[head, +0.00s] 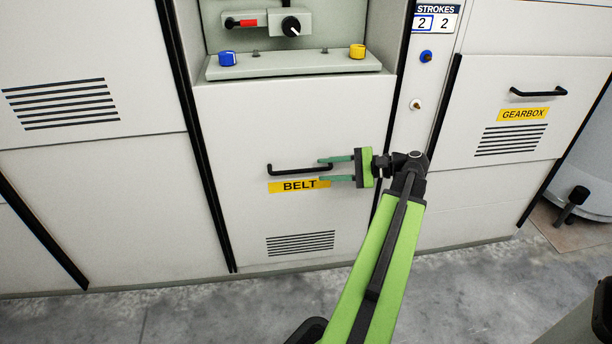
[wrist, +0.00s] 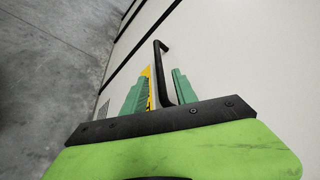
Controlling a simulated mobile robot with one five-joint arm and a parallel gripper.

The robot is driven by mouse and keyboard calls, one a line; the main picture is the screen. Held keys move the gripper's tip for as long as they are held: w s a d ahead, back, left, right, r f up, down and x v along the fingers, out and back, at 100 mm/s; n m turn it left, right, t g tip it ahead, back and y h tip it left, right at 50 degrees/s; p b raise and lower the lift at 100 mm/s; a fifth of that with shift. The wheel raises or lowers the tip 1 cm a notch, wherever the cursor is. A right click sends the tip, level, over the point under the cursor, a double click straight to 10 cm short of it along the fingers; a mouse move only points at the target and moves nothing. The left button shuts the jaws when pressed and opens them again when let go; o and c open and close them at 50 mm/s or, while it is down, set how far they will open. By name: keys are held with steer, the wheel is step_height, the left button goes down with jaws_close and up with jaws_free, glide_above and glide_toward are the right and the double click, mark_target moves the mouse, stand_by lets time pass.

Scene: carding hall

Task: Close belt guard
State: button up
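The belt guard (head: 240,210) is a pale panel with a yellow BELT label (head: 285,187), a black bar handle (head: 290,169) and vent slots below. It looks flush with the machine front. My gripper (head: 322,170) has green fingers and is at the right end of the handle, one finger above the bar and one below. In the wrist view the fingers (wrist: 158,90) stand apart on either side of the black handle (wrist: 161,62). Gaps show between fingers and bar, so my gripper is open. The label's right end is partly covered by the lower finger.
A shelf above the guard holds a blue knob (head: 227,59) and a yellow knob (head: 357,51). A red-marked lever (head: 246,22) and a black rotary switch (head: 291,26) are above it. The gearbox guard (head: 520,80) is at right. Grey concrete floor (head: 190,318) lies in front.

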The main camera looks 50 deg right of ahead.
mark_target(314, 170)
steer(key=b+x, duration=0.1)
steer(key=x, duration=0.5)
steer(key=shift+w, duration=0.15)
jaws_close()
stand_by(1.1)
